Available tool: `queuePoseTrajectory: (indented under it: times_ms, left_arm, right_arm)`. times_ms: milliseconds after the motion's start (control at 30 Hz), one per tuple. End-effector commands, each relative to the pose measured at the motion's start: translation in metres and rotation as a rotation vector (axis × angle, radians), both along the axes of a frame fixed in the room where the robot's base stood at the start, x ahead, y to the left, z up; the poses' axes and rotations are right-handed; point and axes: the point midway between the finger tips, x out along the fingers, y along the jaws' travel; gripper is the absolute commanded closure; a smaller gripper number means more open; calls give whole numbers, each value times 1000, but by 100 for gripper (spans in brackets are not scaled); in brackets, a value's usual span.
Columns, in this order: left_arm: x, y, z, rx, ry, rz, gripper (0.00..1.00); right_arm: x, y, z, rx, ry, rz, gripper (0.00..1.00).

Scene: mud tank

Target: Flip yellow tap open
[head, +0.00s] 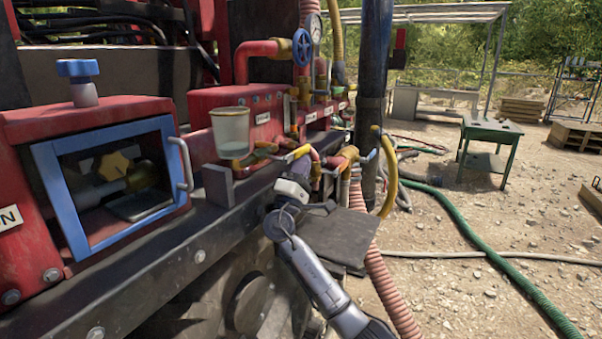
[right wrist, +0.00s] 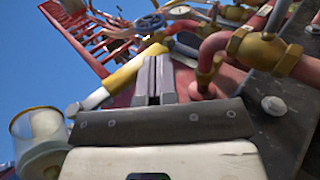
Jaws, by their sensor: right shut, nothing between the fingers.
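My right gripper (head: 304,166) reaches up from the bottom of the head view to the pipework along the red machine. Its fingers are shut and empty in the right wrist view (right wrist: 153,78). A yellow lever with a pale metal end, which looks like the yellow tap (right wrist: 132,70), lies slantwise right beside the fingertips. I cannot tell whether it touches them. In the head view, the small yellow and silver tap handle (head: 298,153) shows just above the fingers, partly crowded by other pipes. My left gripper is not in view.
A clear cup (head: 230,132) stands on the ledge left of my right gripper. Red pipes with brass fittings (right wrist: 250,45) lie close on the right in the wrist view. A blue-framed box (head: 62,200) is at left. Hoses (head: 470,235) cross the open gravel at right.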

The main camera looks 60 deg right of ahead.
Motion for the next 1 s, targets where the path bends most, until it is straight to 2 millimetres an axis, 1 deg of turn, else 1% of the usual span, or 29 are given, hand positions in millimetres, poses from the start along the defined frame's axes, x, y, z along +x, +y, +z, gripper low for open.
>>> queuePoseTrajectory:
  times_ms: [300,733,867,1000]
  left_arm:
    - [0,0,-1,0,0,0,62]
    - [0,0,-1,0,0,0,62]
    - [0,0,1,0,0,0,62]
    - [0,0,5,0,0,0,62]
  right_arm:
    - [0,-2,4,-1,-2,-1,100]
    - [-1,-2,5,-2,-3,-1,100]
    - [-1,4,-1,-1,-2,0,100]
    - [-3,19,-17,-1,1,1,100]
